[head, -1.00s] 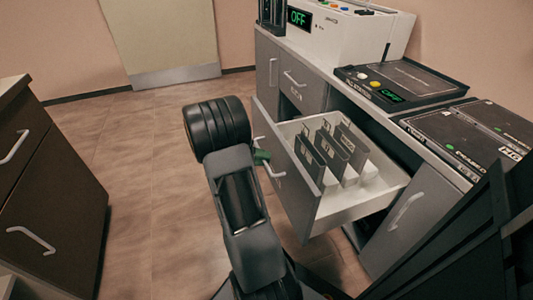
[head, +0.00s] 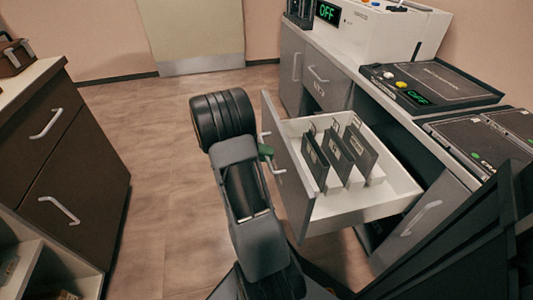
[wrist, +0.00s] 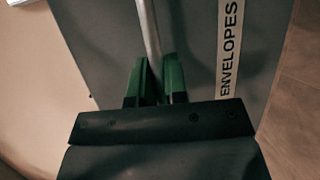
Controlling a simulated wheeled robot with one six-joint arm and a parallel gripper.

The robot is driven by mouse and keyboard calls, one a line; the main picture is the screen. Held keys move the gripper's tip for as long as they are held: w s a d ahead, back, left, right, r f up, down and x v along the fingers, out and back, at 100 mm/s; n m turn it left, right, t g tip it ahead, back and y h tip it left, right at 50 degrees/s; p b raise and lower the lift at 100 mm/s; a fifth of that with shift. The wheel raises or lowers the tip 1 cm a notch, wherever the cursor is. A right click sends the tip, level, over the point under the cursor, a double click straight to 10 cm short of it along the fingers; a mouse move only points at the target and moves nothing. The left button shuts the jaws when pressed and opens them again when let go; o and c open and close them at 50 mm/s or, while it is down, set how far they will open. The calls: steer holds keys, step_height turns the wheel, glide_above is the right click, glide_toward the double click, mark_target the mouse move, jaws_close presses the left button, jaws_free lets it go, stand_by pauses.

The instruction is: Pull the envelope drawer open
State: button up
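The envelope drawer (head: 365,207) stands well out from the grey cabinet, its white inside showing. In the wrist view its grey front (wrist: 95,45) carries a label reading ENVELOPES (wrist: 230,50). The metal drawer handle (wrist: 149,30) runs down between the green fingertips of my gripper (wrist: 157,80). My gripper looks shut on this handle. In the head view my gripper (head: 266,152) is at the drawer front, with its fingers partly hidden by my arm. Several dark upright file-like dividers (head: 340,155) stand inside the drawer.
A dark cabinet (head: 75,190) with two handles stands at the left. Consoles (head: 430,83) sit on the counter above the drawer. Another grey cabinet door (head: 425,215) is at the lower right. Open floor (head: 165,200) lies between the cabinets.

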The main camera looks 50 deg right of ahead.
steer(key=o, duration=0.4)
steer(key=shift+w, duration=0.1)
steer(key=p+v, duration=0.4)
steer(key=v, duration=0.9)
steer(key=shift+w+a, duration=0.25)
steer(key=shift+w, duration=0.05)
steer(key=s+a+r+n+t+y+p, duration=0.2)
steer(key=a+r+t+p, duration=0.4)
steer(key=r+p, duration=0.4)
steer(key=s+a+r+n+t+y+p, duration=0.3)
steer(key=a+r+p, duration=0.6)
steer(key=r, duration=0.6)
steer(key=s+a+r+n+t+y+p, duration=0.2)
steer(key=s+a+r+n+t+p, duration=0.3)
steer(key=a+r+t+p, duration=0.3)
steer(key=shift+s+a+r+n+t+p, duration=0.15)
steer(key=shift+r+n+p, duration=0.3)
steer(key=shift+r+p, duration=0.7)
steer(key=shift+s+d+r+n+t+p, duration=0.15)
steer(key=shift+r+n+p, duration=0.3)
steer(key=shift+r+p, duration=0.7)
